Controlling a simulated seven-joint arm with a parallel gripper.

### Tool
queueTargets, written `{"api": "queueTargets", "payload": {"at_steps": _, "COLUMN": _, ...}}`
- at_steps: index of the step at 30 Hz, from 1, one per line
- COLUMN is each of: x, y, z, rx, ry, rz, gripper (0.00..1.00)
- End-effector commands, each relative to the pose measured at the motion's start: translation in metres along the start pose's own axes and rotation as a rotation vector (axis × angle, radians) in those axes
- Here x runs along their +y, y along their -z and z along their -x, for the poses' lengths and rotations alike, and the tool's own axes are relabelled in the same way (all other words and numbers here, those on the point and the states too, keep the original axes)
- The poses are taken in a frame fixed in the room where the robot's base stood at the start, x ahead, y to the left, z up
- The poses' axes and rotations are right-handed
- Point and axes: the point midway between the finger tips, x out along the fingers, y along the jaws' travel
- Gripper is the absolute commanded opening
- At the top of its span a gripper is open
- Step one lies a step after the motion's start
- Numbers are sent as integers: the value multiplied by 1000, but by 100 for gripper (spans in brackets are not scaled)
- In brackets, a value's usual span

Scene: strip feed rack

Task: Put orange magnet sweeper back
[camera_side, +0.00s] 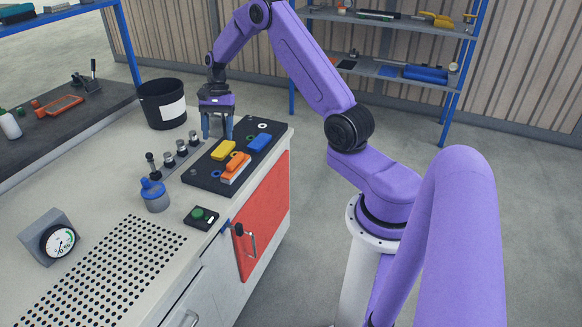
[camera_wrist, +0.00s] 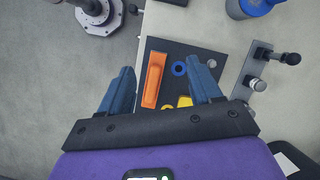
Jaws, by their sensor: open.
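The orange magnet sweeper (camera_side: 236,168) is an orange block with a pale lower side. It lies on a dark board (camera_side: 200,178) near the front right edge of the bench, and it also shows in the wrist view (camera_wrist: 153,80). My gripper (camera_side: 217,137) is open and empty above the far part of the board, behind the sweeper in the side view. In the wrist view my blue fingers (camera_wrist: 158,66) are spread, with the sweeper seen between them but farther off. No contact shows.
A yellow block (camera_side: 223,150), a blue block (camera_side: 259,143) and several small rings share the board. A black bin (camera_side: 162,103) stands behind. A green button box (camera_side: 201,217) is in front.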

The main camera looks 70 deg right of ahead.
Motion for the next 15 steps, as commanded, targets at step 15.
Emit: {"api": "queueTargets", "payload": {"at_steps": 15, "x": 23, "y": -228, "z": 9, "rx": 93, "ry": -192, "rz": 923, "gripper": 64}}
